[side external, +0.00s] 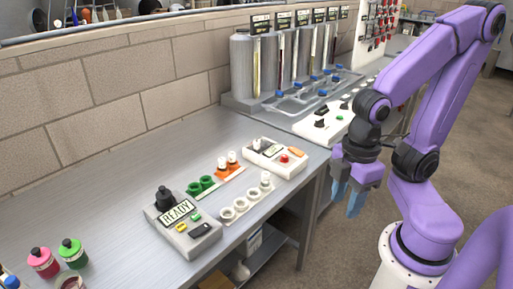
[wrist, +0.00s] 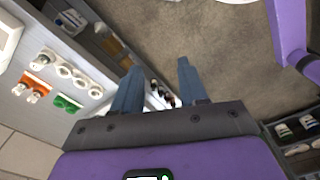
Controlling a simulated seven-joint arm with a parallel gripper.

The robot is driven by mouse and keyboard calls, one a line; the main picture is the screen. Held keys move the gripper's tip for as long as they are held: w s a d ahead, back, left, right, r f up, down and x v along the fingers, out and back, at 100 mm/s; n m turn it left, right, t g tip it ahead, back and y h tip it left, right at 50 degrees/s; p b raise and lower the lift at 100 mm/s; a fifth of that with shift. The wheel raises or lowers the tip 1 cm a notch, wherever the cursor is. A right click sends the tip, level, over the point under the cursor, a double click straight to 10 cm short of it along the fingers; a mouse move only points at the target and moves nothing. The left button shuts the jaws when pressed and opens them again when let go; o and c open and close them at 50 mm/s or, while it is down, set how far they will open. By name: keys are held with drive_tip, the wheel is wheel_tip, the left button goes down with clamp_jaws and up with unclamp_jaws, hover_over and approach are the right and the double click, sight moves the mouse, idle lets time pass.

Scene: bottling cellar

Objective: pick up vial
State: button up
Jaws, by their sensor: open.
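Small white-capped vials stand in racks on the grey bench. Two vials (side external: 226,160) are in the orange-and-green rack (side external: 216,182); they also show at its orange end in the wrist view (wrist: 35,92). One vial (side external: 265,180) stands at the far end of the white rack (side external: 245,204), whose other round holders look empty. My gripper (side external: 347,195) hangs beyond the bench's right edge, fingers down, apart from every vial. In the wrist view my gripper (wrist: 160,65) has its blue fingers spread with nothing held between them.
A grey READY box (side external: 182,222) with a black knob stands left of the racks, and a white control box (side external: 274,158) behind them. Grey filling columns (side external: 242,65) stand at the back.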

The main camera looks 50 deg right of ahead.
drive_tip(key=shift+c, duration=0.2)
drive_tip(key=w+r+m+t+h, duration=0.15)
drive_tip(key=w+m, duration=1.05)
drive_tip(key=w, duration=1.4)
drive_tip(key=m+t+h, duration=0.1)
drive_tip(key=m+h, duration=0.1)
drive_tip(key=m, duration=0.9)
hover_over(257, 142)
drive_tip(key=s+a, duration=0.4)
drive_tip(key=a, duration=0.1)
wheel_tip(257, 142, down, 4)
drive_tip(key=r, duration=0.1)
drive_tip(key=x, duration=1.2)
drive_tip(key=shift+a, duration=0.1)
drive_tip(key=shift+h, duration=0.25)
drive_tip(key=shift+d+x, duration=0.1)
drive_tip(key=shift+x, duration=1.25)
drive_tip(key=shift+d+x, duration=0.15)
drive_tip(key=shift+x, duration=1.2)
drive_tip(key=shift+w+r, duration=0.1)
drive_tip(key=shift+w, duration=0.05)
clamp_jaws()
